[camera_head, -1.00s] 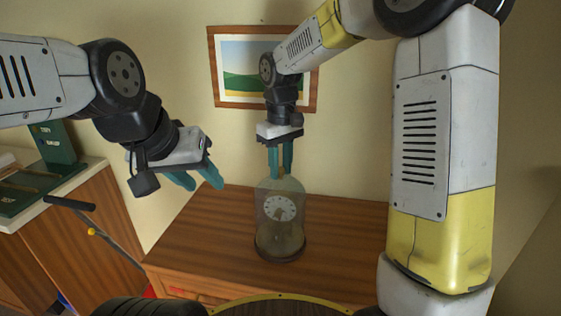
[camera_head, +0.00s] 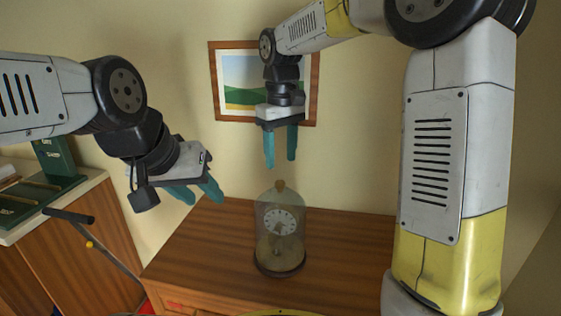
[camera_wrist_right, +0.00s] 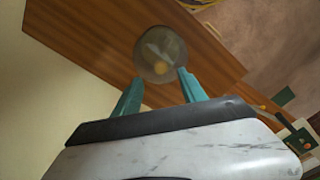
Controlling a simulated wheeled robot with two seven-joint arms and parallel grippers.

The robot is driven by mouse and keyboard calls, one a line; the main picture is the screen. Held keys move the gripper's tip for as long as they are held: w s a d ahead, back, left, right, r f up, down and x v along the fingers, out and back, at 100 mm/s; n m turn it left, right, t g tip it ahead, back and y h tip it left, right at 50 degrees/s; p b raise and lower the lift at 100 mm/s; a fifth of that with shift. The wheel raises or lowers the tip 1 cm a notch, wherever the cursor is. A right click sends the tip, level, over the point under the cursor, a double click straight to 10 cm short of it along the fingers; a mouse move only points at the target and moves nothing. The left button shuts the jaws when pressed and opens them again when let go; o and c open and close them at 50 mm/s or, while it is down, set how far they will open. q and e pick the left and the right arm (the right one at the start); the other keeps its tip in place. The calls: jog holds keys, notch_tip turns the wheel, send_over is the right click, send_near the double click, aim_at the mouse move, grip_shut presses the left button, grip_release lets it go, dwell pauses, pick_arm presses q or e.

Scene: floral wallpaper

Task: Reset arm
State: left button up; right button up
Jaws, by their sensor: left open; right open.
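My right gripper (camera_head: 281,147) is open and empty in the head view, pointing down above a glass dome (camera_head: 280,215) with a clock inside. There is a gap between its teal fingertips and the dome's knob. The dome stands upright on a wooden cabinet. In the right wrist view the dome (camera_wrist_right: 160,53) appears from above, just beyond the spread fingers (camera_wrist_right: 158,82). My left gripper (camera_head: 202,194) is open and empty, tilted down over the left edge of the cabinet, well apart from the dome.
The wooden cabinet top (camera_head: 210,250) is bare around the dome. A framed landscape picture (camera_head: 235,111) hangs on the wall behind my right gripper. A counter (camera_head: 85,193) with a green object (camera_head: 59,163) stands at the left.

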jog(key=s+d+m+t+y, duration=0.1)
jog(key=s+d+m+t, duration=0.2)
jog(key=s+d, duration=0.4)
jog(key=s+d+r+m+t+y, duration=0.1)
jog(key=s+d+m+t, duration=0.2)
jog(key=s+d, duration=0.4)
jog(key=s+m, duration=0.1)
jog(key=s, duration=0.4)
dwell(1.3)
